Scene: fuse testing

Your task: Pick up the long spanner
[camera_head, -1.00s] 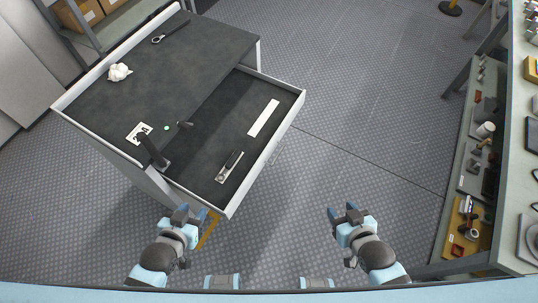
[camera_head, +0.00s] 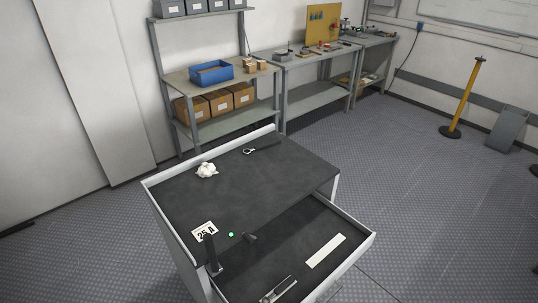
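A long dark tool with a light ring-shaped end, which may be the long spanner (camera_head: 265,147), lies flat near the far edge of the cart's black top (camera_head: 255,195). Its ring end points left. It is small in the head view, so I cannot be sure of its exact kind. Nothing covers it.
A crumpled white item (camera_head: 207,170) and a 25 A card (camera_head: 204,231) lie on the cart top. The open drawer (camera_head: 359,247) holds a white strip (camera_head: 325,251) and a metal device (camera_head: 279,289).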

